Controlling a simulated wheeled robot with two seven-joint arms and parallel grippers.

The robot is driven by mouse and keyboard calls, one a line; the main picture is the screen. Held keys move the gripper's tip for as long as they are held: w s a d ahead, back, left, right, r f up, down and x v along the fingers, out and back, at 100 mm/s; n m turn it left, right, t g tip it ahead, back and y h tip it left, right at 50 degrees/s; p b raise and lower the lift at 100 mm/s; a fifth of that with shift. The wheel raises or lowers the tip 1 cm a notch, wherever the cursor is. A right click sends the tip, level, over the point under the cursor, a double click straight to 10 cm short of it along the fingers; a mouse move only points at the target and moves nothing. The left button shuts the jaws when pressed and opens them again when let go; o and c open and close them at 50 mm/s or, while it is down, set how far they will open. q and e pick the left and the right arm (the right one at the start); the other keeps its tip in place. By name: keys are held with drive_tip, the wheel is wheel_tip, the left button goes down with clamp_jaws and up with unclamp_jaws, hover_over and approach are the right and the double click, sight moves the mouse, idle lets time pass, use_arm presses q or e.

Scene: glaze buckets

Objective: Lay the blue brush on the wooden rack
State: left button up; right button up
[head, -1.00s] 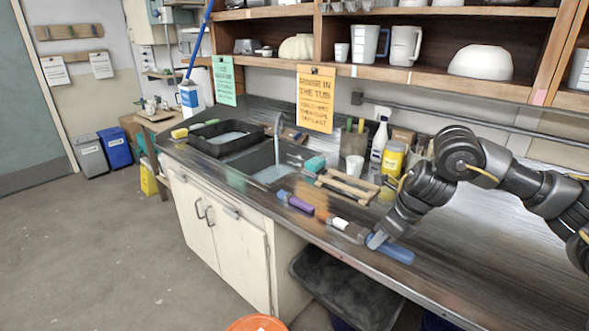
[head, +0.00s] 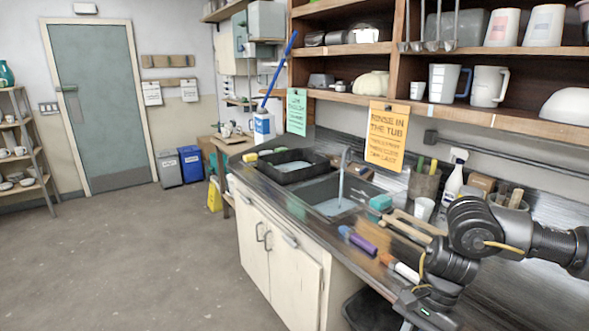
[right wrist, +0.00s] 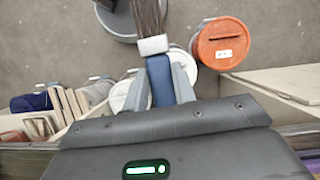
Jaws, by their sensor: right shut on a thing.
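In the right wrist view my right gripper (right wrist: 160,85) is shut on the handle of the blue brush (right wrist: 159,75). Its pale ferrule and grey-brown bristles point away from the gripper, above the floor. In the head view my right gripper (head: 425,312) is low at the bottom right, by the counter's front edge; I cannot make out the brush there. The wooden rack (head: 412,222) lies on the counter behind and left of that gripper, partly hidden by my right arm. My left gripper is out of view.
A purple-handled brush (head: 357,240) and an orange-and-white brush (head: 400,267) lie along the counter's front. A spray bottle (head: 453,182) stands behind. An orange bucket (right wrist: 222,43) stands below.

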drive_tip(key=shift+w+r, duration=0.1)
drive_tip(key=shift+w, duration=0.05)
drive_tip(key=s+f, duration=0.3)
drive_tip(key=f, duration=1.1)
drive_tip(key=shift+s, duration=0.4)
